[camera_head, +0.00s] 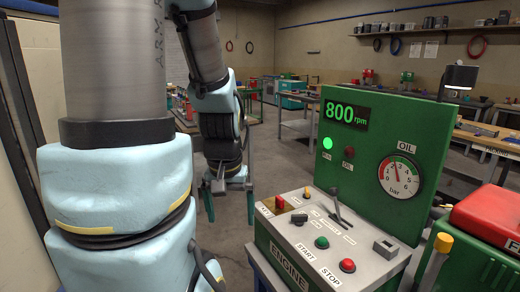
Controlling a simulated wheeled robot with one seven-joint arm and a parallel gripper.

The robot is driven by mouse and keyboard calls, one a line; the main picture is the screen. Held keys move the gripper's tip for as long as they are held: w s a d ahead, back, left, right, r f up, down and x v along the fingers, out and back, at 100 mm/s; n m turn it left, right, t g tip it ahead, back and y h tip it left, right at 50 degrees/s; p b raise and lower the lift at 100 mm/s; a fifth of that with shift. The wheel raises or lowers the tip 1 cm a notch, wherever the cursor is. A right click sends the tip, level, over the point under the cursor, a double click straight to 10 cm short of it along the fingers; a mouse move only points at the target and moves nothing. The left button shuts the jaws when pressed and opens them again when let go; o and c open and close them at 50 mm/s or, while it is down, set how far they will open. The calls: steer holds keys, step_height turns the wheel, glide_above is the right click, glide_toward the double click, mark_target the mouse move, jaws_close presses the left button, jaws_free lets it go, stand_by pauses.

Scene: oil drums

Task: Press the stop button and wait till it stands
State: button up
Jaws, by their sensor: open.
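The red stop button (347,266) sits at the front right of the grey top of the engine panel (292,217), by the STOP label. The green start button (321,242) is to its left, by the START label. The green upright board behind shows 800 rpm on its display (346,114). A green lamp (327,143) is lit and the red lamp (348,152) beside it looks dark. The oil gauge (398,174) has its needle pointing upward, near the middle of the scale. My gripper (229,206) hangs open and empty, left of the panel and apart from it.
Levers (336,208) stand up from the panel's middle, behind the buttons. Workbenches and shelves line the back. The floor left of the panel is clear.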

steer(key=shift+c, duration=0.2)
jaws_close()
stand_by(0.6)
stand_by(1.0)
